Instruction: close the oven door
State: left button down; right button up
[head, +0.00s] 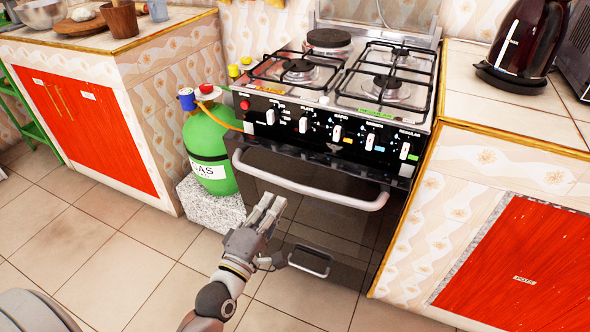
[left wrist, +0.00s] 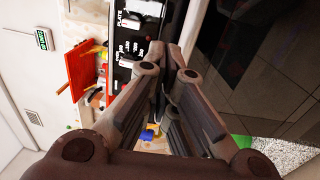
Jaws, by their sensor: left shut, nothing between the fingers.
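The oven door (head: 330,225) is the dark glossy front of the stove (head: 345,95), with a pale curved handle (head: 310,185) along its top. The door stands upright, at or near flush with the stove; I cannot tell if a small gap remains. My left gripper (head: 268,208) is shut and empty, in front of the door's left part, below the handle's left end. Contact with the door is not clear. In the left wrist view the closed fingers (left wrist: 168,62) point toward the stove's knob panel (left wrist: 130,45), with the dark door (left wrist: 260,60) at right. My right gripper is out of view.
A green gas bottle (head: 207,150) stands on a stone block (head: 210,205) left of the stove. Cabinets with red doors (head: 90,125) flank both sides. A lower handle (head: 310,260) is below the oven door. The tiled floor (head: 120,255) in front is clear.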

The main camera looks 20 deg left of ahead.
aim_at(299, 158)
pick_arm(q)
jog(key=w, duration=0.4)
jog(key=w+r+b, duration=0.1)
jog(key=w, duration=0.6)
jog(key=shift+w+d+r, duration=0.15)
jog(key=shift+w+r, duration=0.05)
jog(key=shift+w, duration=0.1)
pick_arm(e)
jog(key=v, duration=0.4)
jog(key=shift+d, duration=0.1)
pick_arm(q)
jog(key=shift+w+r, duration=0.15)
jog(key=w+p, duration=0.2)
jog(key=w+g+p, duration=0.1)
jog(key=shift+w+r, duration=0.1)
jog(key=shift+r, duration=0.15)
jog(key=shift+w, duration=0.25)
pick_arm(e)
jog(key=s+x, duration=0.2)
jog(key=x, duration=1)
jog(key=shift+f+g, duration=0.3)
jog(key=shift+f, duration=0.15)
pick_arm(q)
jog(key=shift+s+d+f+p, duration=0.1)
jog(key=shift+p, duration=0.2)
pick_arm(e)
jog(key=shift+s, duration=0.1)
